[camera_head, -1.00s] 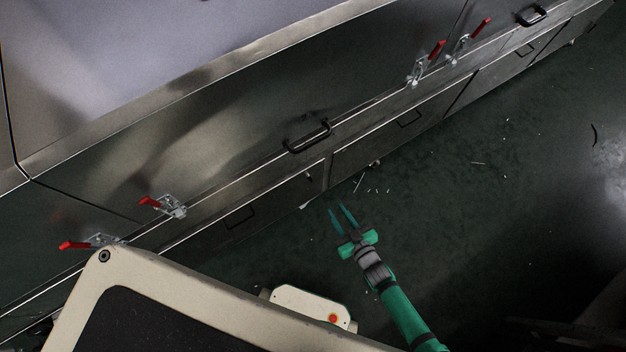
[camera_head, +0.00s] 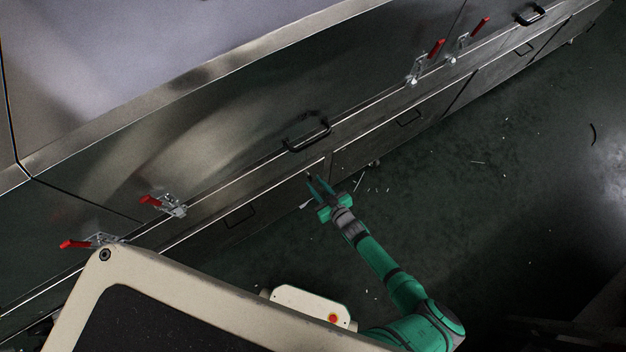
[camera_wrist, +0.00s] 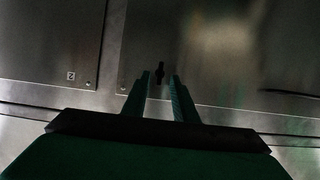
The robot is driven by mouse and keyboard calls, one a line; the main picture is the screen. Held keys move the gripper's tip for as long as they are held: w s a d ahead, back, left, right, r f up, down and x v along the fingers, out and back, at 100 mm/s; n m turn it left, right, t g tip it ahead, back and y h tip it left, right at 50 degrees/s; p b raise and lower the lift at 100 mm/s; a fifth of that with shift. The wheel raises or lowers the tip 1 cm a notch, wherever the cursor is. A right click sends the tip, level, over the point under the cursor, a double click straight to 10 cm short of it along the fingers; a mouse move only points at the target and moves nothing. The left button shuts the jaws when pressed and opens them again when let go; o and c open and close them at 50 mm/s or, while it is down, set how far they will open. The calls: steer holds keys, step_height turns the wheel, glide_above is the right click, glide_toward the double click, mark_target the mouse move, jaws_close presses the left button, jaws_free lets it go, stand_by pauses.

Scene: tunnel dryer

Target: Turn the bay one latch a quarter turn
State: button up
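A small dark latch (camera_wrist: 160,72) stands upright on a steel lower panel, near the panel's left edge in the wrist view. My gripper (camera_wrist: 160,79) is open, with its two green fingers pointing at the panel. In the wrist view the latch shows between the fingertips, with a gap on each side. I cannot tell how far the tips are from the panel. In the head view my gripper (camera_head: 317,182) is close to the lower panels, and the latch there is too small and close to the fingers to make out clearly.
Red-handled toggle clamps (camera_head: 160,204) and a black bar handle (camera_head: 307,133) are on the upper steel doors. A small label (camera_wrist: 71,76) marks the neighbouring panel. A vertical seam (camera_wrist: 107,50) separates the panels. The dark floor (camera_head: 480,200) on the right is mostly clear.

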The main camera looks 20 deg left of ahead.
steer(key=shift+x, duration=1.2)
jaws_close()
steer(key=shift+d, duration=0.1)
steer(key=shift+w+d+f+m+g+y, duration=0.15)
steer(key=shift+m+g+y, duration=0.55)
steer(key=shift+m, duration=1)
steer(key=shift+w+f+m+g+y, duration=0.1)
steer(key=shift+m+g+y, duration=0.35)
steer(key=shift+m+y, duration=0.95)
steer(key=shift+w+d+f+m+g+y, duration=0.15)
steer(key=shift+m+g+y, duration=0.4)
steer(key=shift+m, duration=1.45)
steer(key=shift+m+y, duration=0.25)
steer(key=shift+m, duration=0.15)
jaws_free()
